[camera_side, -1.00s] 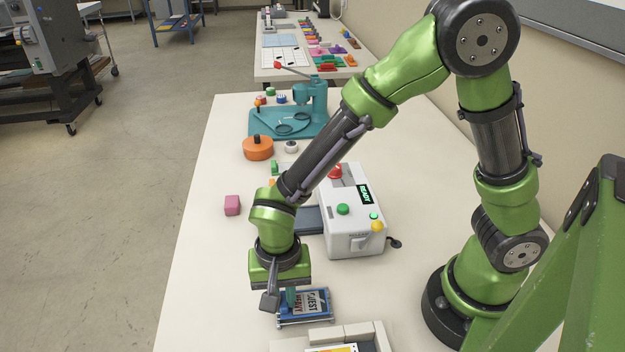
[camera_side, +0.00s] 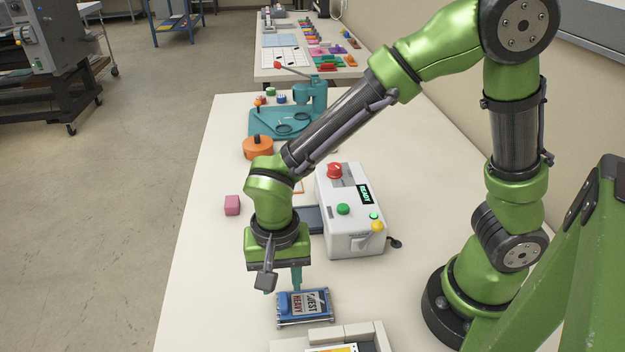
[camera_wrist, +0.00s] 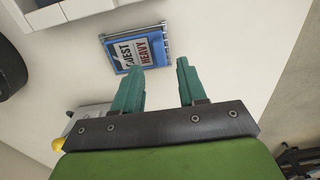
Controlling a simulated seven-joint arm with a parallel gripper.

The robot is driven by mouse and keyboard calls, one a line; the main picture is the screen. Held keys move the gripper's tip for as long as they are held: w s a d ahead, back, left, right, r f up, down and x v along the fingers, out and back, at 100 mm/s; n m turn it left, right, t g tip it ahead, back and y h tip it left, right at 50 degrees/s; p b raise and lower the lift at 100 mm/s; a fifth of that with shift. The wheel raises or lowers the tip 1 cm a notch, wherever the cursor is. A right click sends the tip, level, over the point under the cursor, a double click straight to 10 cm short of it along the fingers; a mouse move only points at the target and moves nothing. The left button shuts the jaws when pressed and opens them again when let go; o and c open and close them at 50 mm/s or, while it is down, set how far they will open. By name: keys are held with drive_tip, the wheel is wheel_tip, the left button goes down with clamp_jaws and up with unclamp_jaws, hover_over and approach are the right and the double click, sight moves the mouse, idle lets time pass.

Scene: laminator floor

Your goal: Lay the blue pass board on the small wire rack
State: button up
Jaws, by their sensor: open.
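The blue pass board (camera_side: 304,305) lies flat on the small wire rack (camera_side: 306,323), whose metal wires show along the board's edge. Its printed face is up, with the words GUEST and HEAVY. The board also shows in the wrist view (camera_wrist: 124,52), with the rack's wires (camera_wrist: 136,29) along its far edge. My gripper (camera_side: 283,285) is just above and behind the board. Its two teal fingers (camera_wrist: 157,75) are apart with nothing between them. In the wrist view the left finger tip overlaps the board's lower edge in the picture.
A white tray (camera_side: 381,345) stands just in front of the rack. The white laminator (camera_side: 350,238) with coloured buttons is behind, to the right. A pink block (camera_side: 232,205) lies to the left.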

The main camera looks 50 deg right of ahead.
sight(283, 299)
wheel_tip(283, 299, up, 7)
drive_tip(key=s+d+r+n+t+y, duration=0.1)
drive_tip(key=s+d+r+n+t, duration=0.1)
drive_tip(key=d+r, duration=0.3)
drive_tip(key=s+d+r+n+t+y, duration=0.1)
drive_tip(key=d+r+t, duration=0.4)
drive_tip(key=d, duration=0.6)
drive_tip(key=shift+s+d+n, duration=0.35)
drive_tip(key=shift+s+n, duration=0.2)
drive_tip(key=shift+n, duration=0.45)
drive_tip(key=shift+r, duration=0.1)
